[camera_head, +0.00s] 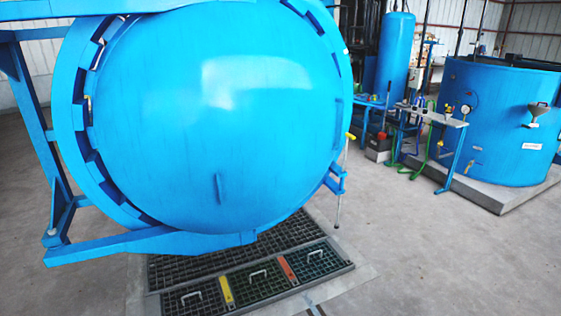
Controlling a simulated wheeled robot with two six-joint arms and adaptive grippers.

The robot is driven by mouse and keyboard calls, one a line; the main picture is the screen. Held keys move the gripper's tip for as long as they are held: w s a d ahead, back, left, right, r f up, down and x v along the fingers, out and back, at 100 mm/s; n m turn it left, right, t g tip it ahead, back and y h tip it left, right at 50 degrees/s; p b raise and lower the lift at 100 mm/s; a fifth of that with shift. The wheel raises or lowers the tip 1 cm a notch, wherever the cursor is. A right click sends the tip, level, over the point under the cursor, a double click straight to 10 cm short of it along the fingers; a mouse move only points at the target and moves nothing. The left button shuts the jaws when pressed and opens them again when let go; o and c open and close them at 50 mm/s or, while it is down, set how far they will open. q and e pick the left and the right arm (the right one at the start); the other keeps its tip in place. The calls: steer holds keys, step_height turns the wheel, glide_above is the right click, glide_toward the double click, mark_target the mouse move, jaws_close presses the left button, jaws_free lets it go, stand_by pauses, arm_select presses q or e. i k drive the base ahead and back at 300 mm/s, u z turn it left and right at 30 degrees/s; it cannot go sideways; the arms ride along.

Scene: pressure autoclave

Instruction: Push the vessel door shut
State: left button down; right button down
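The vessel door (215,120) is a large domed blue disc that fills the left and middle of the head view. A toothed blue locking ring (75,130) shows around its left edge. A blue support frame (150,243) runs under and left of it. A small bracket with a yellow-tipped handle (347,158) sits at its right edge. The vessel opening behind the door is hidden, so I cannot tell how far the door stands from it. Neither of my grippers shows in this view.
Floor grates (257,270) with handles and yellow and red strips lie below the door. A small bench (430,117) with hoses stands to the right. Behind it are a blue tank (505,125) on a concrete plinth and a tall blue cylinder (396,52). The front right floor is clear.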

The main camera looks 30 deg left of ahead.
mark_target(216, 119)
steer(key=u, duration=0.7)
steer(key=i, duration=0.9)
steer(key=u, duration=1.1)
steer(key=i, duration=0.25)
steer(key=u, duration=0.05)
